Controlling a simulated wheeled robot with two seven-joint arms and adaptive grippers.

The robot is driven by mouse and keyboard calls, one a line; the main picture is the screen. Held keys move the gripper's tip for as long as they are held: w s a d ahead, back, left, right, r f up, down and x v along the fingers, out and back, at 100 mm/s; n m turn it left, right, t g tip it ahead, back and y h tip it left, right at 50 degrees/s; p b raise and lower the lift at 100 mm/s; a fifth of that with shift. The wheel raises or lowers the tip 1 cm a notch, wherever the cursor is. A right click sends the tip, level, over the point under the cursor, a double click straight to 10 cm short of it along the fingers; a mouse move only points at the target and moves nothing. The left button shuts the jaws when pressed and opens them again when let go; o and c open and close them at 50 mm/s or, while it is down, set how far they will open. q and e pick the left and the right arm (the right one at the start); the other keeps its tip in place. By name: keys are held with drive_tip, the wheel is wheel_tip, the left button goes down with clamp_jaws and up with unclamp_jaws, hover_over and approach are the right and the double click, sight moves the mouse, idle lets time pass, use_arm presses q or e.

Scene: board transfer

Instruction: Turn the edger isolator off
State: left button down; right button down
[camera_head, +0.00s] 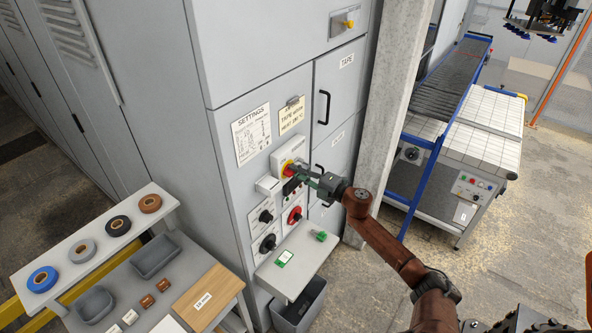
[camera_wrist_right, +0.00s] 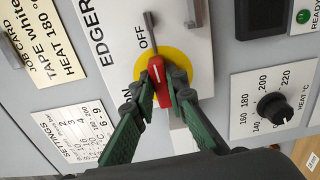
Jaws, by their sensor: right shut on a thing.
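The edger isolator is a red handle (camera_wrist_right: 157,72) on a yellow disc (camera_wrist_right: 184,62), set in a pale plate marked EDGER, OFF and ON. In the head view its yellow disc (camera_head: 284,166) shows on a white box on the grey cabinet front. My right gripper (camera_wrist_right: 161,88) has its two green fingers shut on the red handle, one on each side. In the wrist view the handle stands nearly upright in the picture, and the fingers cover part of the ON side. In the head view my right gripper (camera_head: 296,174) reaches in from the right. My left gripper is out of view.
Below the isolator are black knobs (camera_head: 268,243) and a red dial (camera_head: 295,214). A small shelf (camera_head: 293,254) juts out beneath. A concrete post (camera_head: 384,130) stands right of the cabinet, and a bench with tape rolls (camera_head: 118,225) stands at left.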

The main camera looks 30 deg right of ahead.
drive_tip(key=shift+d+m, duration=0.1)
drive_tip(key=shift+m, duration=0.3)
drive_tip(key=c, duration=1.9)
unclamp_jaws()
drive_tip(key=shift+c, duration=0.2)
drive_tip(key=v, duration=1.2)
